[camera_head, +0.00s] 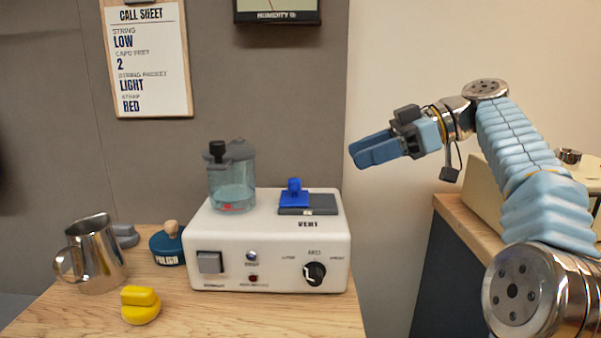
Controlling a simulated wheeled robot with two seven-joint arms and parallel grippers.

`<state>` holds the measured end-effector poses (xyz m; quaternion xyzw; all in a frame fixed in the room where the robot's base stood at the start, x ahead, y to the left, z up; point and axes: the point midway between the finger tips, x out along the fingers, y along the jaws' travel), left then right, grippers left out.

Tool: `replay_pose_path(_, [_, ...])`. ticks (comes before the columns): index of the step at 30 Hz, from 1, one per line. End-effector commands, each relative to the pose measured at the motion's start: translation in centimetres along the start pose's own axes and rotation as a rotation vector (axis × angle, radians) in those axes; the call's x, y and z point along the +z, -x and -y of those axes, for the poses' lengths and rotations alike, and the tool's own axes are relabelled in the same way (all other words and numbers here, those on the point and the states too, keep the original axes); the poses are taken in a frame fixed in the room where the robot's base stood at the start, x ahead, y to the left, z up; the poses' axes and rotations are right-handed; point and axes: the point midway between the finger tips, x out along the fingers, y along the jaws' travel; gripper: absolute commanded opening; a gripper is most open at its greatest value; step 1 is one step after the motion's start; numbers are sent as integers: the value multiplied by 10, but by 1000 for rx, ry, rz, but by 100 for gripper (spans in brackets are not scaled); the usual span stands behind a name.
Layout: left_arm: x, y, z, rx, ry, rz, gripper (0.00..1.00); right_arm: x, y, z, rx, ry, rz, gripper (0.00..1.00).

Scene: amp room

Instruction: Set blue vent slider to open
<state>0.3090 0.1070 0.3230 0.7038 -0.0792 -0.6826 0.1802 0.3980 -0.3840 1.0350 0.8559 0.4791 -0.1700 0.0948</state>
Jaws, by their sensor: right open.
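The blue vent slider (293,192) sits on a dark grey plate (322,204) on top of a white box-shaped device (270,235), above the printed word VENT. The slider is towards the left part of the plate. My right gripper (355,157) is in the air to the right of the slider and higher in the picture, apart from it, pointing left. It is open and holds nothing that I can see. My left gripper is not in view.
A clear water tank (231,180) stands on the device's left top. A metal pitcher (95,250), a yellow object (140,305) and a teal POLISH tin (168,249) are on the wooden table (240,315). Another counter (470,222) stands at right.

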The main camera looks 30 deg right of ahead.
Motion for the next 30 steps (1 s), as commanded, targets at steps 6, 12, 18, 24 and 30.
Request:
replay_pose_path(6, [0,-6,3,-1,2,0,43,1,-41,2,-5,0,0,50])
replay_pose_path(12, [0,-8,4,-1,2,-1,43,0,-87,1,-4,0,0,50])
replay_pose_path(18, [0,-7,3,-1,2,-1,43,0,-120,0,-2,-2,1,50])
replay_pose_path(24, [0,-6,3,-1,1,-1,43,0,-132,0,0,-1,1,50])
replay_pose_path(30, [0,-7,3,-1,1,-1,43,0,-132,0,0,-1,1,50])
